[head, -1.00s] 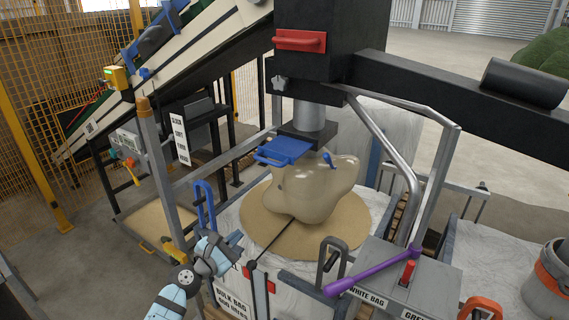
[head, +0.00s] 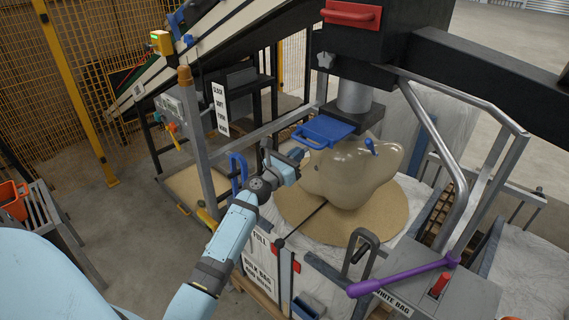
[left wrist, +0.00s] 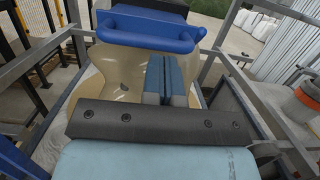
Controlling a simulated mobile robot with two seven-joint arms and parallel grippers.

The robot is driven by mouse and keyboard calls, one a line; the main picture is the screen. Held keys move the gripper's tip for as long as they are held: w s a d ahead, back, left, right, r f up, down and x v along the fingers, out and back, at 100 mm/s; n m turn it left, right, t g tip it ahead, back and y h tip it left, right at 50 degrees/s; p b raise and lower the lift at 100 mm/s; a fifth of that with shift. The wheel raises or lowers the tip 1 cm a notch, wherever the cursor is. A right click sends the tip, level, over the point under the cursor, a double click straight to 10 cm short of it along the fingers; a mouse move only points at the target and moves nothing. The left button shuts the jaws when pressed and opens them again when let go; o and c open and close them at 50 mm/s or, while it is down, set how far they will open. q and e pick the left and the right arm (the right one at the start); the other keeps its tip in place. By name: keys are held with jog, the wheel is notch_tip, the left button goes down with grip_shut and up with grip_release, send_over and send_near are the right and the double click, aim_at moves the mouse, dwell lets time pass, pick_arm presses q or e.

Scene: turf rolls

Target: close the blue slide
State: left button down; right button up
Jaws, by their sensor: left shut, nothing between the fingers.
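The blue slide (head: 328,130) is a flat plate with a loop handle, sticking out to the left from under the black block of the hopper spout (head: 354,95). In the left wrist view the blue slide (left wrist: 152,30) lies across the top, its handle bar facing me. My left gripper (head: 303,155) is shut and empty, just below and in front of the handle. In the left wrist view its blue-grey fingers (left wrist: 165,78) are together, close below the handle; whether they touch it I cannot tell. My right gripper is not in view.
A bulging tan shape (head: 355,172) sits under the spout on a round heap of grain (head: 300,205) in the white bulk bag. A purple lever (head: 405,275), a grey bent tube frame (head: 450,165) and a grey post (head: 196,135) stand around. A red handle (head: 350,13) is above.

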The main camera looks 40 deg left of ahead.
pick_arm(q)
jog(key=shift+x, duration=1.1)
jog(key=f+b+x, duration=0.2)
jog(key=b+x, duration=0.2)
jog(key=x, duration=0.8)
jog(key=shift+w+r+b, duration=0.15)
jog(key=shift+w+b, duration=0.15)
